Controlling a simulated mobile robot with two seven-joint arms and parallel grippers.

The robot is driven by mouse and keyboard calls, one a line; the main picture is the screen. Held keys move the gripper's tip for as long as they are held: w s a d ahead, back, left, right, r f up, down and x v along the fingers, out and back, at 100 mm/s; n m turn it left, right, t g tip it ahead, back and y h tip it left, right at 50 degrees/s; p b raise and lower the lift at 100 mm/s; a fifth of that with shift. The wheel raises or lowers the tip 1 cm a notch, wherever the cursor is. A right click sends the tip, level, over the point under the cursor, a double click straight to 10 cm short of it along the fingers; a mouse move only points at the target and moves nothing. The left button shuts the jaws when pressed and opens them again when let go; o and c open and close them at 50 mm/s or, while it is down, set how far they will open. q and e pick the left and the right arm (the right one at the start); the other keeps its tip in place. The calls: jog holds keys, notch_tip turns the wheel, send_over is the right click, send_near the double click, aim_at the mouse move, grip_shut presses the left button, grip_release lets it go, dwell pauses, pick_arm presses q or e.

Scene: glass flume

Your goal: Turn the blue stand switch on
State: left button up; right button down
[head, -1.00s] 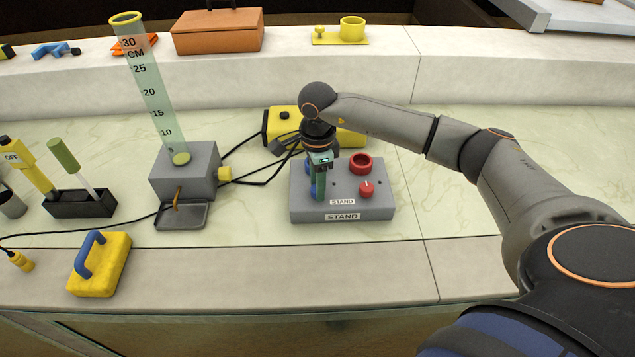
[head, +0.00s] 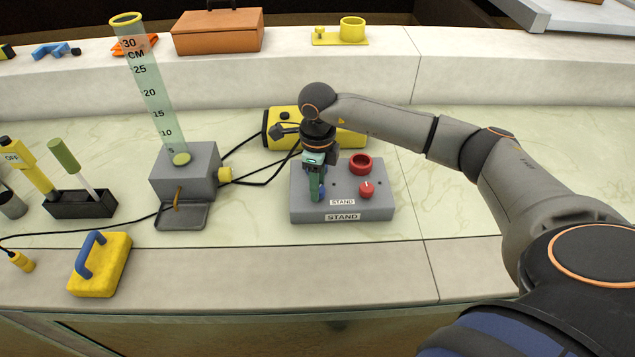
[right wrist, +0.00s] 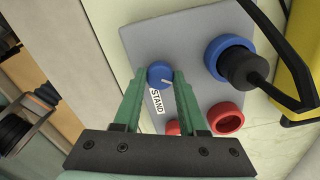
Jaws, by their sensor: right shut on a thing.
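The blue stand switch is a small round blue knob (right wrist: 161,74) with a white pointer line, beside a STAND label (right wrist: 157,101). It sits on a grey control box (head: 375,209). In the right wrist view the two green fingers of my right gripper (right wrist: 160,80) are on either side of the knob, closed on it. In the head view my right gripper (head: 316,192) comes down over the left front of the box and hides most of the knob. My left gripper is not in view.
On the box are a red knob (head: 366,189), a red socket (head: 360,164) and a blue socket (right wrist: 221,53) with a black plug (right wrist: 247,68). Behind is a yellow box (head: 347,138) with cables. A measuring tube (head: 151,92) on a grey block stands left. The counter to the right is clear.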

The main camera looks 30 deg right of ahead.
jog(key=m, duration=0.5)
jog(key=shift+m+p, duration=0.3)
jog(key=shift+p, duration=0.05)
jog(key=m+p, duration=0.1)
jog(key=m, duration=0.4)
jog(key=shift+m, duration=0.3)
jog(key=shift+c, duration=2.3)
grip_release()
notch_tip(320, 180, up, 13)
jog(key=shift+f, duration=0.2)
